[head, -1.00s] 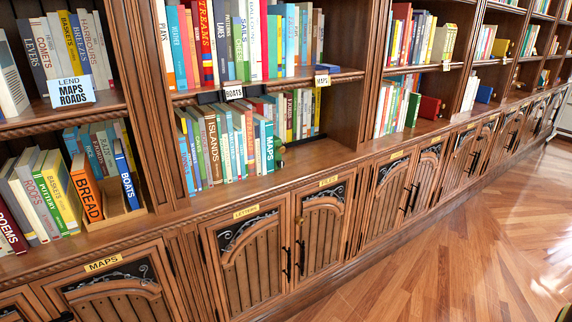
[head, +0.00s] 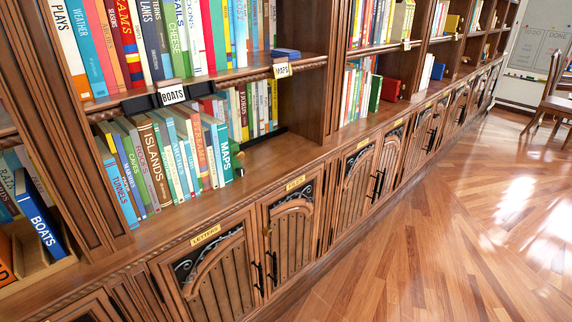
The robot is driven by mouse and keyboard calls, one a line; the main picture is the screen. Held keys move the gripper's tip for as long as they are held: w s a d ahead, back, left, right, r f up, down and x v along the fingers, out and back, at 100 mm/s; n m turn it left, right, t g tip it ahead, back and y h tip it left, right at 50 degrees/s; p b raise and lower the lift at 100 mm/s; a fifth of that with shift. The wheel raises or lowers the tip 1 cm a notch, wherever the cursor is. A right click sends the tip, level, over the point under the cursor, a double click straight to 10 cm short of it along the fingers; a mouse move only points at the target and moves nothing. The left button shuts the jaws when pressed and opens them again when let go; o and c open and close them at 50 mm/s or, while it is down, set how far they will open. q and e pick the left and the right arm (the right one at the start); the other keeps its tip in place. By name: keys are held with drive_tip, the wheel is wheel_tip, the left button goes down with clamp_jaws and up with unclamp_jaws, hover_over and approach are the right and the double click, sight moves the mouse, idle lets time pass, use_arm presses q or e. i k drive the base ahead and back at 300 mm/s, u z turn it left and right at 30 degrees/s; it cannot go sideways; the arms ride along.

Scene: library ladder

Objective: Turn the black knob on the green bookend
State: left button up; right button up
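At the right end of the lower-shelf book row, just right of the teal MAPS book (head: 225,153), a small dark green piece (head: 239,172) shows, which looks like the bookend. It is mostly hidden behind the books. A small dark round part above it may be the black knob, but it is too small to tell its shape or turn. Neither of my grippers is in view.
The lower shelf board (head: 285,158) is bare to the right of the books. Cabinet doors with black handles (head: 271,268) lie below. The wooden floor (head: 430,220) is clear to the right. A chair (head: 552,105) stands far right.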

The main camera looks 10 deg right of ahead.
sight(241, 170)
drive_tip(key=u, duration=0.05)
drive_tip(key=i, duration=0.9)
drive_tip(key=u, duration=0.4)
